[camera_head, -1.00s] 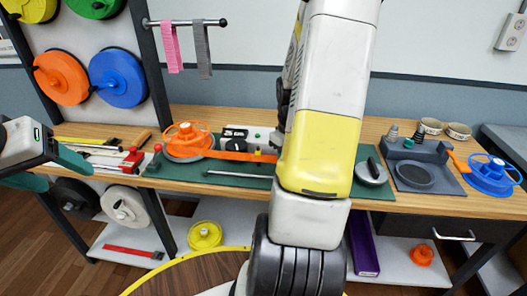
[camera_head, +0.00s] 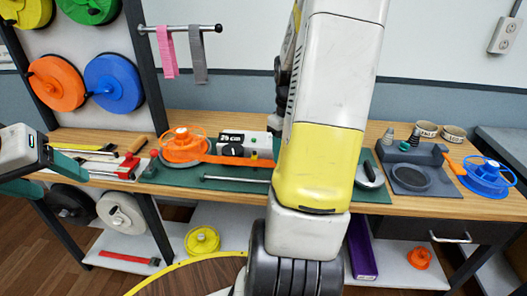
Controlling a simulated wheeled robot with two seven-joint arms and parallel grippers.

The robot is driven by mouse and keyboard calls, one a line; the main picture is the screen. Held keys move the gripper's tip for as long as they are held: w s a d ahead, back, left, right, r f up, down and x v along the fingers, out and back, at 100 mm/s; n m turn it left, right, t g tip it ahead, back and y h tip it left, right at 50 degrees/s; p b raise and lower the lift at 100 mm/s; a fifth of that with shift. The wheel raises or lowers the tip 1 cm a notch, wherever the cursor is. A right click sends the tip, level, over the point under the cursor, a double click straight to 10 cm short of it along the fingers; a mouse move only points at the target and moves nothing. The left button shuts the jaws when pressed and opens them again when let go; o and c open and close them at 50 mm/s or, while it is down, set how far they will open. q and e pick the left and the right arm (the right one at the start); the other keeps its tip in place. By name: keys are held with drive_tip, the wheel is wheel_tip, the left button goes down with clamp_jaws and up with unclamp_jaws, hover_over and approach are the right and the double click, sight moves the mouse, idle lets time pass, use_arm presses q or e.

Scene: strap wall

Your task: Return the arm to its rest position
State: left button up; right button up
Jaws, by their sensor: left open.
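My left gripper (camera_head: 45,178) is at the left edge, in front of the left end of the wooden workbench (camera_head: 440,205). Its teal fingers are apart and nothing shows between them. Part of its arm is cut off by the picture edge. A large white and yellow arm link of mine (camera_head: 322,150) rises through the middle and hides part of the bench. My right gripper is not in view.
An orange strap reel (camera_head: 183,146) sits on the green mat (camera_head: 225,173). A grey tray (camera_head: 412,188) and a blue reel (camera_head: 487,178) are at the right. Colored discs hang upper left, including a blue one (camera_head: 114,83). Pink (camera_head: 167,52) and grey straps (camera_head: 197,55) hang from a bar.

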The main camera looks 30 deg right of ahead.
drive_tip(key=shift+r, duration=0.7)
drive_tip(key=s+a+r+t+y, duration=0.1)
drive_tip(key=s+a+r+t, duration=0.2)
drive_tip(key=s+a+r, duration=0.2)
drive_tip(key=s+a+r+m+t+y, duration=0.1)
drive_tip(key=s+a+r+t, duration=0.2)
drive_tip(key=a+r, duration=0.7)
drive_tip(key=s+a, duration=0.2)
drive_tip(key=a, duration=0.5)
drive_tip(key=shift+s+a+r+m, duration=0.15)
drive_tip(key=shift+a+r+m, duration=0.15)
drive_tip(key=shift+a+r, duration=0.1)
